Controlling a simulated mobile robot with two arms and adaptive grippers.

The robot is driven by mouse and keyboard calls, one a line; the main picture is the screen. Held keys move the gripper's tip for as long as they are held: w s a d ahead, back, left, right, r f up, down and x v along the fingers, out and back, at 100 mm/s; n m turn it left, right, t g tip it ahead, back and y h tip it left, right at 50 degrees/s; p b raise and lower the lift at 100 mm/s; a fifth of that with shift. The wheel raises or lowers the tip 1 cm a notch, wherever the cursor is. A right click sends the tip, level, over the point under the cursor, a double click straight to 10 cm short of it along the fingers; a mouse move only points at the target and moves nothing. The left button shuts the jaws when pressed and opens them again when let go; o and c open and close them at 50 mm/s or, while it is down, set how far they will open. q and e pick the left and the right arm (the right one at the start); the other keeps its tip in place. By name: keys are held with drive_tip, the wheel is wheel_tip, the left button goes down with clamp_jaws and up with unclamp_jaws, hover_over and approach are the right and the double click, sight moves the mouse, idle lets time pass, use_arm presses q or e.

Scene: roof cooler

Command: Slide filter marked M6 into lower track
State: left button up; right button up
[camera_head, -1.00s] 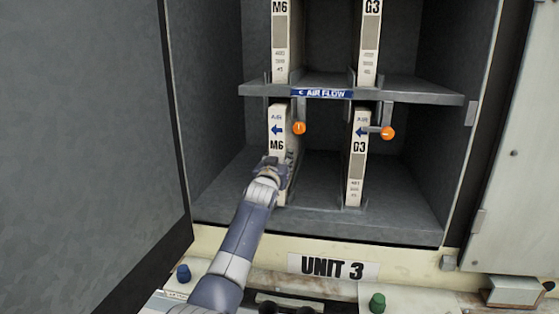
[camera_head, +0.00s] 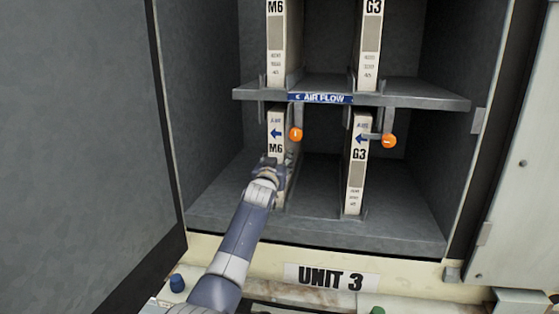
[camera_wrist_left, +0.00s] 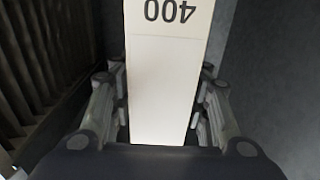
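The lower filter marked M6 (camera_head: 276,130) stands upright on the cabinet's lower level, at the left. Its white front carries a blue arrow pointing left. My left gripper (camera_head: 270,168) is at its front, below the M6 mark, and hides part of it. In the left wrist view the filter (camera_wrist_left: 165,80) lies between the two fingers (camera_wrist_left: 162,85), one close against each side. The fingers look shut on it. The lower track under it is mostly hidden by my arm. My right gripper is not in view.
A G3 filter (camera_head: 356,160) stands to the right on the lower level. Two more filters, M6 (camera_head: 277,45) and G3 (camera_head: 369,45), stand above the AIR FLOW shelf (camera_head: 425,93). Orange knobs (camera_head: 295,134) (camera_head: 389,141) hang beneath it. The open door (camera_head: 75,130) bounds the left.

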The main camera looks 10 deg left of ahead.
use_arm(q)
drive_tip(key=shift+o, duration=0.6)
drive_tip(key=shift+r, duration=0.1)
drive_tip(key=shift+f, duration=0.3)
drive_tip(key=s, duration=1.2)
drive_tip(key=s+a+f+g, duration=0.2)
drive_tip(key=s+f+g, duration=0.2)
drive_tip(key=s+f, duration=0.75)
drive_tip(key=s+a+f+g, duration=0.25)
drive_tip(key=s+f, duration=0.65)
drive_tip(key=f, duration=0.6)
drive_tip(key=s+f+m+g, duration=0.1)
drive_tip(key=s+f+g, duration=0.3)
drive_tip(key=s, duration=1.1)
drive_tip(key=s+f+m+g, duration=0.1)
drive_tip(key=s+f+g, duration=0.35)
drive_tip(key=s, duration=1.05)
wheel_tip(320, 180, down, 24)
drive_tip(key=g, duration=0.1)
drive_tip(key=s+a+f, duration=0.1)
drive_tip(key=s+f, duration=0.7)
drive_tip(key=s, duration=0.1)
drive_tip(key=s+a+f+g+p, duration=0.1)
drive_tip(key=s+a+f, duration=0.1)
drive_tip(key=s+f, duration=0.7)
drive_tip(key=shift+s+a, duration=0.25)
drive_tip(key=shift+a, duration=0.05)
